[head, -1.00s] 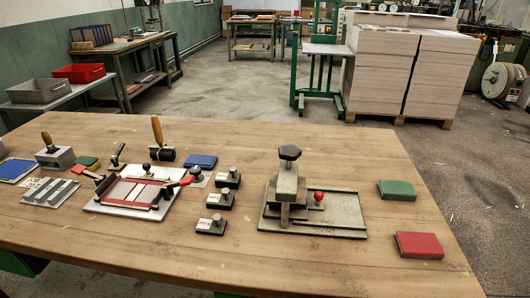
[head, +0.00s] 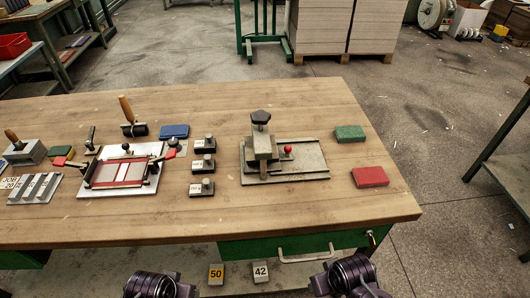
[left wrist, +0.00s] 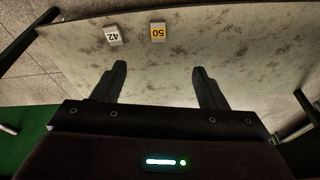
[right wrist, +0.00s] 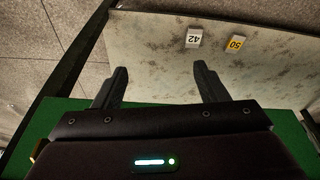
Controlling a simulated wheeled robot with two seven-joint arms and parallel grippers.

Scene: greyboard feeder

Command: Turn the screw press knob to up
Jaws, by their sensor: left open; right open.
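The screw press (head: 262,150) stands on its grey base plate right of the middle of the wooden table in the head view. Its dark knob (head: 261,117) tops the screw column. A red ball handle (head: 288,149) sits on the press beside the column. In the left wrist view my left gripper (left wrist: 158,80) is open and empty. In the right wrist view my right gripper (right wrist: 158,80) is open and empty. Both point toward the lower shelf, well away from the press. In the head view only parts of my arms show at the bottom edge, without fingertips.
A green block (head: 350,133) and a red block (head: 370,177) lie right of the press. Several black knobbed weights (head: 202,165) and a framed white board (head: 121,172) lie left. Tags 50 (head: 216,274) and 42 (head: 261,272) are below the table's green drawer (head: 300,242).

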